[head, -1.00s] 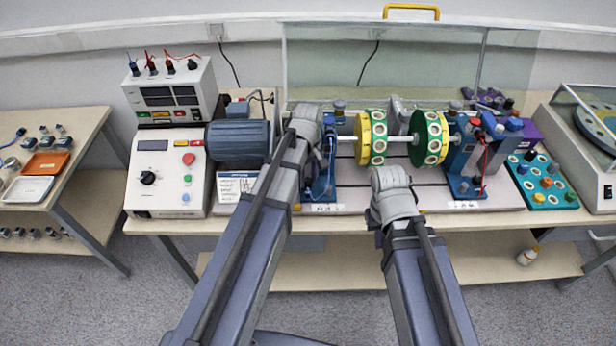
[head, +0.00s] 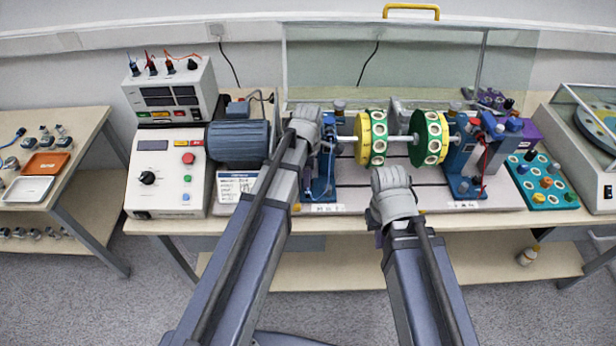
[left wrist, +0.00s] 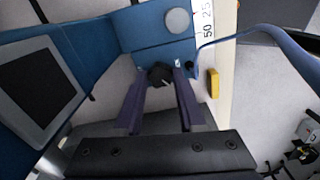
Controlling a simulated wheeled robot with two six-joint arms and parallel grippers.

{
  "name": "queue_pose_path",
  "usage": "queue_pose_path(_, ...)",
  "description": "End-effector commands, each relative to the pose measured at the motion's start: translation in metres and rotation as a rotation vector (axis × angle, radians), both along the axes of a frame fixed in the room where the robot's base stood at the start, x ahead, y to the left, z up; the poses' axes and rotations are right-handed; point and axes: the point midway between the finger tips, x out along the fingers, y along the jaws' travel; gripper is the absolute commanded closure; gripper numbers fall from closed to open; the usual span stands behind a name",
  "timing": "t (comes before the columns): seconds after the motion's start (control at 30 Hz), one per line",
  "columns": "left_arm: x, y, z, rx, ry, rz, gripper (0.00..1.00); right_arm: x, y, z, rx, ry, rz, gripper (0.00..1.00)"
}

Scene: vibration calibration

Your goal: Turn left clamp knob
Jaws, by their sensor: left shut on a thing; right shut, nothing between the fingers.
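The left clamp knob (left wrist: 160,74) is small and black, on the front of a blue block (left wrist: 158,38) in the left wrist view. My left gripper (left wrist: 165,78) has its two dark fingers around the knob and is shut on it. In the head view the left blue support (head: 323,170) stands at the left end of the shaft. My left wrist partly covers it, and the knob and left fingertips are hidden there. My right arm ends in a grey joint before the rig, and its fingers do not show.
A shaft carries a yellow-green disc (head: 372,140) and a green disc (head: 430,138), near my right wrist. A right blue support (head: 466,165), a motor (head: 238,140) and a control box (head: 165,175) stand around. A blue cable (left wrist: 265,35) curves near the left gripper.

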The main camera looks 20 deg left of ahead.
Motion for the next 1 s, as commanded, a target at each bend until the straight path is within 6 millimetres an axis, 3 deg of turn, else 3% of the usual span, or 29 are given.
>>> queue_pose_path(0.33, -0.0002, 0.0001, -0.0001, 0.0, 0.0, 0.133, 1.0, 0.0, 0.0, -0.0001, 0.0, 0.0, 0.0, 1.0)
queue_pose_path(0.9, -0.0002, 0.0001, -0.0001, 0.0, 0.0, 0.157, 1.0, 0.0, 0.0, -0.0001, 0.0, 0.0, 0.0, 1.0)
queue_pose_path(0.93, -0.0002, 0.0001, -0.0001, 0.0, 0.0, 0.157, 0.58, 0.0, 0.0, -0.0001, 0.0, 0.0, 0.0, 1.0)
queue_pose_path(1.0, -0.0002, 0.0001, -0.0001, 0.0, 0.0, 0.157, 0.51, 0.0, 0.0, -0.0001, 0.0, 0.0, 0.0, 1.0)
